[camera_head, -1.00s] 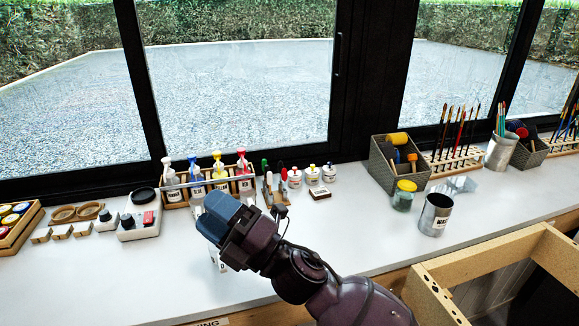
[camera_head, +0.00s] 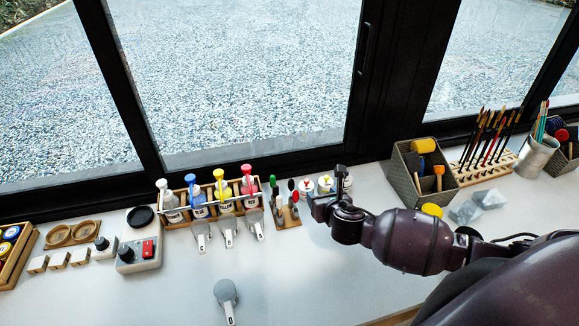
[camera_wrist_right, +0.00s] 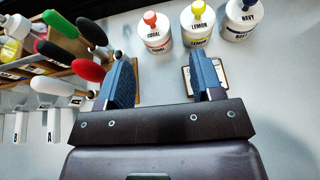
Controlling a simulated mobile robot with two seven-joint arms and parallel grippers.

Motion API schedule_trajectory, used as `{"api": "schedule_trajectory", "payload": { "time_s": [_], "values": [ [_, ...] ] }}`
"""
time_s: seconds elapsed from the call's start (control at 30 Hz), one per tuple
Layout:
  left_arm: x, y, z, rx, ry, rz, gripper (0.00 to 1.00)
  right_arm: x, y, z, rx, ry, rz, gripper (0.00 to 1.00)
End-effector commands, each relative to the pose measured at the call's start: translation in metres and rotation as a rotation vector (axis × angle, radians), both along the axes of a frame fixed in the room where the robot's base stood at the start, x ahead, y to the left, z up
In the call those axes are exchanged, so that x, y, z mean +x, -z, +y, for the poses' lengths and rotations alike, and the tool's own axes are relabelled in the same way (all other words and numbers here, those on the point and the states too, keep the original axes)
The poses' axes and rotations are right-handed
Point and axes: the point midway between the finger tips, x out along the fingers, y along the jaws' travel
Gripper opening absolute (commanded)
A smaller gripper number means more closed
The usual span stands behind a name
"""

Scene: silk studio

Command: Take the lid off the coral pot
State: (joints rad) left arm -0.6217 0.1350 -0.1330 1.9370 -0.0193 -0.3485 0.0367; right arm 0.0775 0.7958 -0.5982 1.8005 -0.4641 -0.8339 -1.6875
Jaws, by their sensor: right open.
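The coral pot (camera_wrist_right: 156,39) is a small white jar labelled CORAL. Its lid has a coral-red knob (camera_wrist_right: 150,18) and sits on the pot. In the head view the coral pot (camera_head: 306,184) shows just behind my right gripper. My right gripper (camera_wrist_right: 165,75) is open and empty, and its two blue fingers point toward the pot from the near side, apart from it. In the head view the right gripper (camera_head: 326,192) partly hides the row of pots. My left gripper is not in view.
The lemon pot (camera_wrist_right: 197,28) and navy pot (camera_wrist_right: 239,22) stand to the right of the coral pot. A rack of knobbed tools (camera_head: 287,210) is close on the left. A small labelled block (camera_wrist_right: 205,78) lies by the right finger. The counter's front middle is mostly clear.

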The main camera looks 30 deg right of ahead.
Motion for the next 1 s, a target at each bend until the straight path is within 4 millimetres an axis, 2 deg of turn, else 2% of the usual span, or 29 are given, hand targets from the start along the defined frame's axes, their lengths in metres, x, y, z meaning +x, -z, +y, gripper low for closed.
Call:
{"api": "schedule_trajectory", "payload": {
  "time_s": [0.17, 0.5, 0.77, 1.0],
  "values": [
    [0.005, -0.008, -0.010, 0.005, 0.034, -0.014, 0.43, 0.002, -0.004, -0.004, -0.038, -0.003, -0.021, 0.60],
    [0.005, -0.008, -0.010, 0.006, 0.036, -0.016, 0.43, 0.039, 0.010, -0.012, -0.039, -0.004, -0.024, 0.60],
    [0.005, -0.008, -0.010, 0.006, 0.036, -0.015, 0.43, 0.050, 0.015, -0.014, -0.037, -0.004, -0.023, 0.60],
    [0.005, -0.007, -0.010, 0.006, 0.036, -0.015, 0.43, 0.074, 0.025, -0.020, -0.037, -0.003, -0.023, 0.60]
  ]
}}
